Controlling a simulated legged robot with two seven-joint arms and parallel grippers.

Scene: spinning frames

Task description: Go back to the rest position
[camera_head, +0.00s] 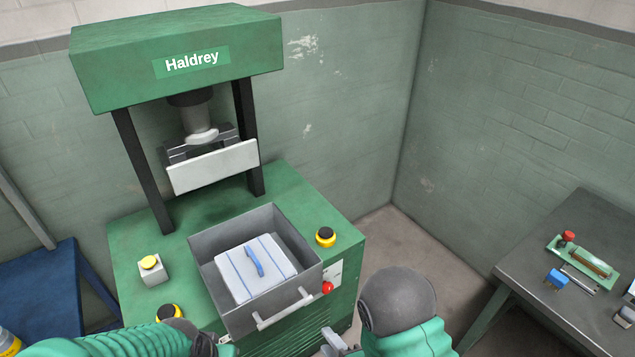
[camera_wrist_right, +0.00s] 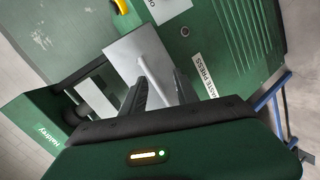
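My right gripper (camera_head: 333,341) is at the bottom centre of the head view, below and right of the drawer handle. In the right wrist view its two dark fingers (camera_wrist_right: 160,90) stand apart, and the grey drawer front (camera_wrist_right: 128,47) and its handle (camera_wrist_right: 152,72) show beyond them. I see nothing clearly held in it. My left arm (camera_head: 125,343) comes in low from the left. Its gripper (camera_head: 224,347) shows only partly below the drawer, so its opening is unclear. The open grey drawer (camera_head: 222,292) holds a white, blue-striped block (camera_head: 240,279) with a blue piece (camera_head: 254,262) on top.
The green Haldrey press (camera_head: 175,55) stands behind the drawer, its pale plate (camera_head: 213,167) raised. Buttons (camera_head: 326,237) and a red knob (camera_head: 327,287) flank the drawer. A grey table (camera_head: 560,225) with small tools stands right, a blue stand (camera_head: 45,290) left. Floor (camera_head: 385,245) shows between press and table.

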